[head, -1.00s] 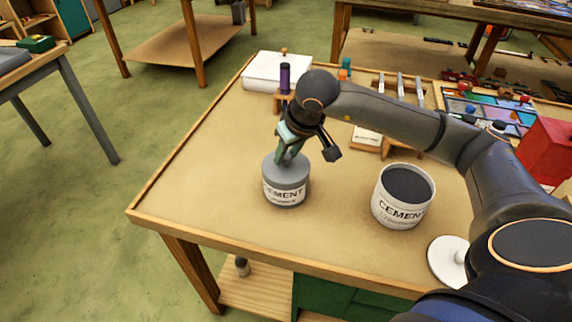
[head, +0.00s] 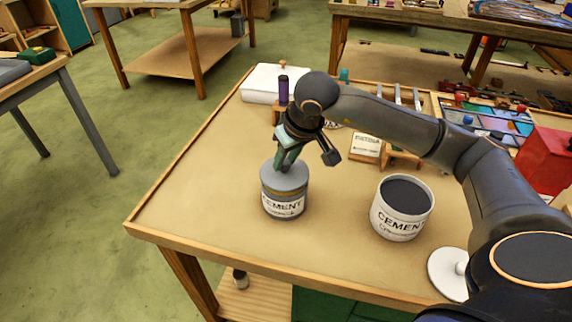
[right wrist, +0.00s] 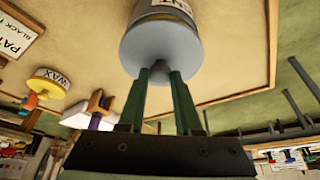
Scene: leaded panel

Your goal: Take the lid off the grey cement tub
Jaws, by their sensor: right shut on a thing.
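The grey cement tub (head: 284,207) stands upright on the table, left of the middle. Its grey lid (head: 270,178) sits at the top, raised slightly, with a yellowish band of the tub showing between lid and label. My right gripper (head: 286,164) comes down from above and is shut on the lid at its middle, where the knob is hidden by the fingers. In the right wrist view the lid (right wrist: 160,45) fills the space beyond the two green fingers, with the band and label behind it. My left gripper is not in view.
A white cement tub (head: 403,222) stands open to the right, dark inside. A white lid (head: 446,270) lies near the front edge. The table's left front is clear.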

